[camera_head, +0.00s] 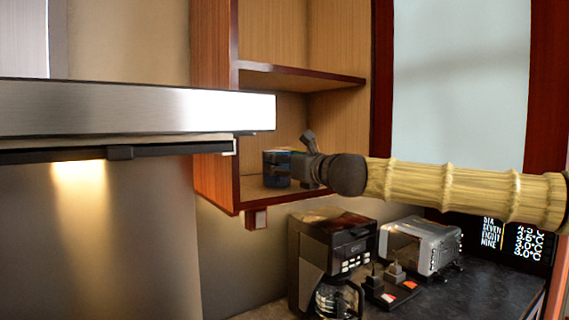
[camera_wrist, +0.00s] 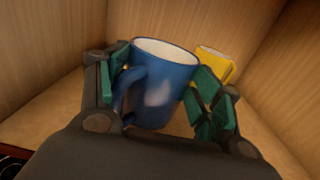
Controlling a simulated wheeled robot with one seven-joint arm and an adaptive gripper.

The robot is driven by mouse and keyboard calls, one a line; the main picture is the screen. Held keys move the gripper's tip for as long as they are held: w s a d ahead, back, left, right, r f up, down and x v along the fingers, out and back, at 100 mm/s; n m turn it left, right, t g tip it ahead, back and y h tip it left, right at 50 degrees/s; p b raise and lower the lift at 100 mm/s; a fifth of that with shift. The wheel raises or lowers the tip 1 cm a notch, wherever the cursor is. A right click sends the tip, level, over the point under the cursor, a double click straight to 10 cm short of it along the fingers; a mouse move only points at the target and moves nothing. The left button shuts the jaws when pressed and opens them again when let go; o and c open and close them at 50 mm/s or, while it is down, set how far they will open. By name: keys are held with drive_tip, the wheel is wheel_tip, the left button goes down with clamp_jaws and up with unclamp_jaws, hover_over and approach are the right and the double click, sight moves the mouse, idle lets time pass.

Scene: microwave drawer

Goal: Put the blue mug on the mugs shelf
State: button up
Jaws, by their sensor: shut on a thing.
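The blue mug (camera_wrist: 160,88) has a white inside and stands roughly upright between my fingers in the wrist view, with its handle toward the left finger. It also shows in the head view (camera_head: 276,168), inside the lower compartment of the open wooden shelf (camera_head: 222,186). My gripper (camera_wrist: 165,95) is shut on the mug, its green finger pads on both sides of it. In the head view my gripper (camera_head: 298,168) reaches into the compartment from the right. Whether the mug's base touches the shelf board is hidden.
A yellow mug-like object (camera_wrist: 214,65) stands behind the blue mug to the right. An upper shelf board (camera_head: 300,76) lies above. A metal hood (camera_head: 130,108) is at the left. A coffee maker (camera_head: 330,250) and a toaster (camera_head: 420,245) stand on the dark counter below.

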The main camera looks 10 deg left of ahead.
drive_tip(key=shift+f, duration=0.2)
drive_tip(key=o, duration=1.5)
drive_tip(key=shift+c, duration=0.2)
drive_tip(key=shift+d, duration=0.1)
